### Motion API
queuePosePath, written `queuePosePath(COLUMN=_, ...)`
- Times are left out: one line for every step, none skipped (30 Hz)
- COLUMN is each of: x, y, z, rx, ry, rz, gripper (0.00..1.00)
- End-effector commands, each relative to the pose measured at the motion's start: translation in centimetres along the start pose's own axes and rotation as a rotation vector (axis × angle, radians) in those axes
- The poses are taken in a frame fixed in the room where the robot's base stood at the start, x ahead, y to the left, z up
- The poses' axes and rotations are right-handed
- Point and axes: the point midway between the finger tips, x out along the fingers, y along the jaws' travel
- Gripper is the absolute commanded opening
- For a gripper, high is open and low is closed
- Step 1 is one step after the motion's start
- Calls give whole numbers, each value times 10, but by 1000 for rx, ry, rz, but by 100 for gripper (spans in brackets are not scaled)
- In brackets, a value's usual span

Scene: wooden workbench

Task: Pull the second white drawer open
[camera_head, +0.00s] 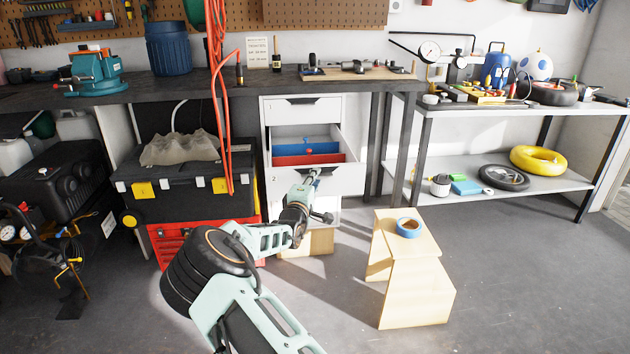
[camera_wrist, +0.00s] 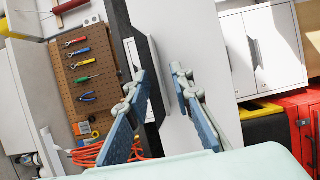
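A white drawer unit stands under the dark workbench in the head view. Its top drawer (camera_head: 303,108) is shut. The second white drawer (camera_head: 345,181), marked 2, is pulled out, and blue and red contents show inside. My gripper (camera_head: 315,173) is at the top middle of this drawer's front, seen small and partly hidden by its own wrist. In the wrist view, my gripper (camera_wrist: 162,73) has its fingertips apart, with a white panel (camera_wrist: 193,35) and its dark edge between and behind them. Whether the fingers press on the drawer front is not clear.
A black toolbox (camera_head: 170,205) on a red chest stands left of the drawers. A wooden step stool (camera_head: 415,285) with a blue-rimmed roll (camera_head: 409,228) stands on the floor at right. Red cables (camera_head: 224,130) hang left of the drawers. Open floor lies in front.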

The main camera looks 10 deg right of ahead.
Motion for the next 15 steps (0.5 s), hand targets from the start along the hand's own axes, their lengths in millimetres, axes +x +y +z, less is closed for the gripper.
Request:
queuePosePath(x=0, y=0, z=0, rx=0, ry=-1, rz=0, gripper=21)
queuePosePath(x=0, y=0, z=1, rx=0, ry=-1, rz=0, gripper=21)
queuePosePath(x=0, y=0, z=1, rx=0, ry=-1, rz=0, gripper=21)
queuePosePath(x=0, y=0, z=1, rx=0, ry=-1, rz=0, gripper=21)
queuePosePath(x=0, y=0, z=1, rx=0, ry=-1, rz=0, gripper=21)
queuePosePath(x=-1, y=0, z=1, rx=0, ry=-1, rz=0, gripper=21)
queuePosePath(x=-2, y=0, z=1, rx=0, ry=-1, rz=0, gripper=21)
queuePosePath(x=-3, y=0, z=0, rx=0, ry=-1, rz=0, gripper=21)
queuePosePath(x=-6, y=0, z=0, rx=0, ry=-1, rz=0, gripper=21)
queuePosePath(x=-9, y=0, z=0, rx=0, ry=-1, rz=0, gripper=21)
queuePosePath(x=-12, y=1, z=0, rx=1, ry=-1, rz=0, gripper=21)
queuePosePath(x=-18, y=0, z=0, rx=1, ry=-1, rz=-1, gripper=21)
queuePosePath(x=-23, y=0, z=-1, rx=1, ry=0, rz=-1, gripper=21)
queuePosePath(x=-28, y=0, z=0, rx=0, ry=-1, rz=-2, gripper=21)
queuePosePath(x=-35, y=0, z=-1, rx=0, ry=0, rz=-1, gripper=21)
